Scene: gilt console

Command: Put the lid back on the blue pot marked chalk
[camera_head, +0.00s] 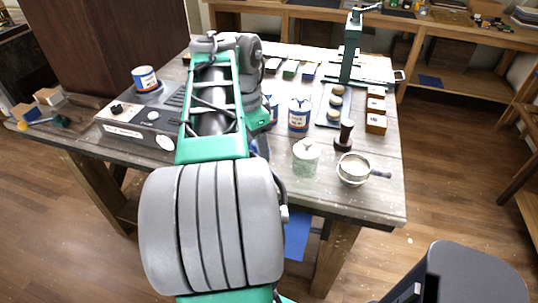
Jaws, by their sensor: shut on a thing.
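A blue pot with a white label (299,114) stands on the table to the right of my arm. A second blue pot (271,107) shows partly, just behind my arm's edge. A third blue pot with a pale label (146,78) stands at the left, by the grey device. The writing on the labels is too small to read, so I cannot tell which is marked chalk. No loose lid can be made out. My green and grey arm reaches over the middle of the table, and its links hide my gripper and whatever lies beneath it.
A grey device (138,132) lies left of my arm. A pale green jar (306,159), a round sieve (354,168) and a dark turned piece (345,135) stand front right. A green press (351,48), round pieces on a tray and wooden boxes (376,122) are behind. The front right corner is clear.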

